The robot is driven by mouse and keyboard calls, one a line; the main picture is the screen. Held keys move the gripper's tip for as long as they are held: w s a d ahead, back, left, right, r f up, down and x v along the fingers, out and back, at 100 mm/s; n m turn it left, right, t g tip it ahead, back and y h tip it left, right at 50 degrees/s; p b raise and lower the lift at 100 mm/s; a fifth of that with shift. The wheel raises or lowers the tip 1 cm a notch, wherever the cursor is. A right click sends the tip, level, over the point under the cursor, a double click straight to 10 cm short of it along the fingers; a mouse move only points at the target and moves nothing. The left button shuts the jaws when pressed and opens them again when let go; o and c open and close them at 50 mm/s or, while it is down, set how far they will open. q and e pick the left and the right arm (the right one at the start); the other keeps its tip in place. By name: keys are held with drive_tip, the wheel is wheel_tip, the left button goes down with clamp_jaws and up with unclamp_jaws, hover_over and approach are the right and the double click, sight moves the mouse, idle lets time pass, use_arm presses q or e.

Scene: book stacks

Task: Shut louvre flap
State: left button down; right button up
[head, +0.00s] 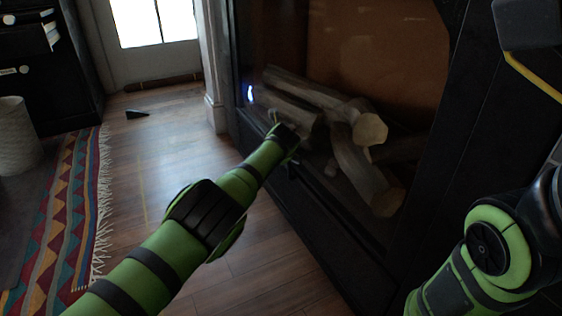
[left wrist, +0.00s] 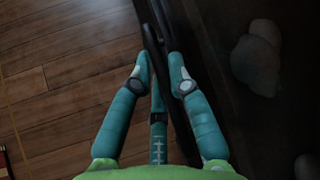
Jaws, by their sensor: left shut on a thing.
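My left gripper (head: 286,138) reaches the lower front of a dark fireplace (head: 345,262), just below the glass opening. In the left wrist view my left gripper (left wrist: 159,64) has its two teal fingers on either side of a thin dark bar (left wrist: 152,38) at the fireplace front and is shut on it. The bar runs lengthwise between the fingers. I cannot tell for certain whether it belongs to the louvre flap; no slats are clear. My gripper and arm hide part of the fireplace front. My right arm shows at lower right, but its gripper is out of view.
Several logs (head: 345,165) lie inside the fireplace. Wooden floor (head: 170,130) is open to the left of it. A patterned rug (head: 60,225) lies at far left, beside a pale basket (head: 17,135). A small dark wedge (head: 137,114) lies near the door.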

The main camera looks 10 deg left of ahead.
use_arm(q)
drive_tip(key=shift+w+r, duration=0.25)
drive_tip(key=shift+r, duration=0.25)
drive_tip(key=c, duration=1.1)
unclamp_jaws()
drive_tip(key=shift+f, duration=0.1)
drive_tip(key=shift+c, duration=0.2)
drive_tip(key=shift+d, duration=0.1)
drive_tip(key=shift+s+f, duration=0.1)
drive_tip(key=shift+f, duration=0.05)
drive_tip(key=shift+d, duration=0.1)
